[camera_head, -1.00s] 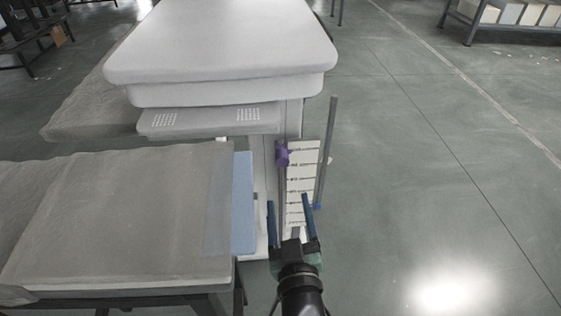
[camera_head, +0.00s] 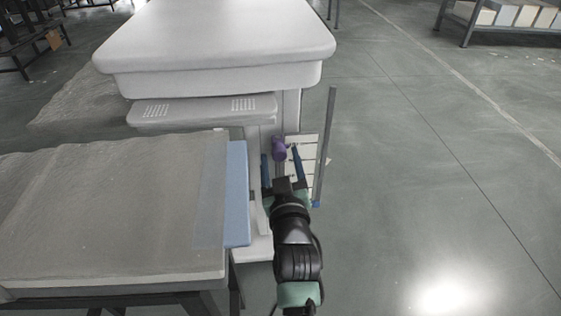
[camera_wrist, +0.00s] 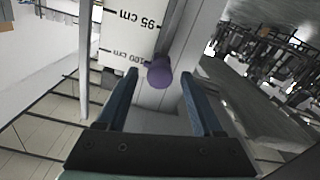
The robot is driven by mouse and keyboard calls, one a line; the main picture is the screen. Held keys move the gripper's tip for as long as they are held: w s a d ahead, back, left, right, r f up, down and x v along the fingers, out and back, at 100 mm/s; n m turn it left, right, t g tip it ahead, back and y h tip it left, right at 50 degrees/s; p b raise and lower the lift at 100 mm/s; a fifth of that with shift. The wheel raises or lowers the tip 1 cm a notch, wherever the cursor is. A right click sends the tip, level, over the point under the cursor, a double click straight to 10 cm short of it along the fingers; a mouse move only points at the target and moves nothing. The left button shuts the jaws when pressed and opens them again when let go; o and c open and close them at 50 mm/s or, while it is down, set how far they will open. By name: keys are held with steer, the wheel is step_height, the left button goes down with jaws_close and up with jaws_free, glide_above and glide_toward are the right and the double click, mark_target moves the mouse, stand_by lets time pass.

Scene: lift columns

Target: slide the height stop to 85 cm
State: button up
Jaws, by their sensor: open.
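The height stop is a purple knob (camera_head: 279,147) on the front of the lift column, also seen in the wrist view (camera_wrist: 160,71). Beside it is a white scale board (camera_head: 308,150); in the wrist view the scale (camera_wrist: 128,33) appears upside down, with 95 cm and 100 cm readable. The knob sits beside the 100 cm label. My gripper (camera_head: 281,158) is open in front of the knob. In the wrist view my fingertips (camera_wrist: 159,78) lie either side of the knob with gaps visible. The 85 cm mark is not visible there.
A white lift table (camera_head: 215,45) stands above and behind. A cloth-covered table (camera_head: 110,215) with a blue edge strip (camera_head: 237,195) is close on the left of my arm. A thin grey upright post (camera_head: 325,145) stands right of the scale.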

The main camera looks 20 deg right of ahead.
steer(key=shift+c, duration=0.3)
jaws_close()
stand_by(1.1)
